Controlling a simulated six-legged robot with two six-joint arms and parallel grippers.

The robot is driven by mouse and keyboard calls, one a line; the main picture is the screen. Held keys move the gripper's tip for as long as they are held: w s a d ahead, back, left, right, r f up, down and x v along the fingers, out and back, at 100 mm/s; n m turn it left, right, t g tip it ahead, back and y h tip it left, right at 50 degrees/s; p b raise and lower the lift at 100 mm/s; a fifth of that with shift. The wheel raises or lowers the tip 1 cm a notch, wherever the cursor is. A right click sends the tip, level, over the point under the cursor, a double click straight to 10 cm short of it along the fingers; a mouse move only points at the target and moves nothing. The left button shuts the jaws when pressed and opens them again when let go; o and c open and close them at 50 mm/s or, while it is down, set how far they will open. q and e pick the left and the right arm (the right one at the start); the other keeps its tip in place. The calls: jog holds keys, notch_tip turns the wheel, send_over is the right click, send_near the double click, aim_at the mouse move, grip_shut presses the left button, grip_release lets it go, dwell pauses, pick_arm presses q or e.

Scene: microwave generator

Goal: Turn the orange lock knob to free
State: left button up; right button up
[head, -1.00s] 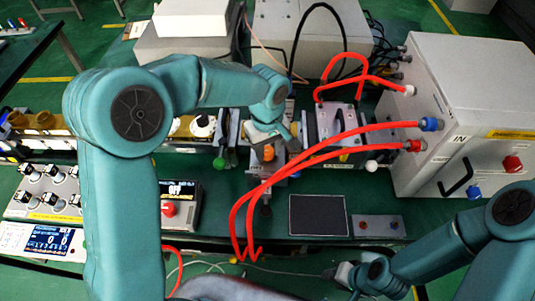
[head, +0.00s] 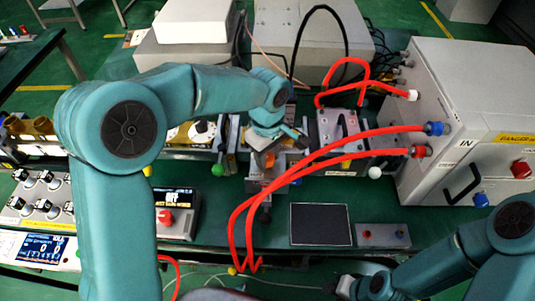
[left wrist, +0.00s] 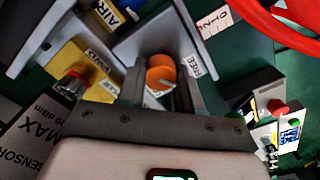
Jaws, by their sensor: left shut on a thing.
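The orange lock knob (left wrist: 161,75) sits between the two fingers of my left gripper (left wrist: 162,92) in the left wrist view. The fingers are shut on its sides. A pale line marks the knob's near face, and a FREE label (left wrist: 194,66) is just to its right on the grey bracket (left wrist: 150,38). In the head view my left gripper (head: 272,146) reaches down over the bracket and mostly hides the knob. My right gripper (head: 346,284) is low near the bottom edge, small and partly hidden by its own arm; its fingers cannot be made out.
Red hoses (head: 330,147) arch from the large grey cabinet (head: 463,100) and pass close to the right of my left gripper. A black square pad (head: 320,224) and a small button box (head: 382,236) lie in front. A meter with a red knob (head: 174,215) stands at left.

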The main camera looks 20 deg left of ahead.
pick_arm(q)
jog(key=shift+w+a+r, duration=0.1)
jog(key=shift+w+r, duration=0.05)
jog(key=shift+w, duration=0.05)
jog(key=o, duration=1)
jog(key=shift+s, duration=0.1)
notch_tip(320, 180, up, 16)
jog(key=shift+r+p, duration=0.1)
jog(key=shift+p, duration=0.55)
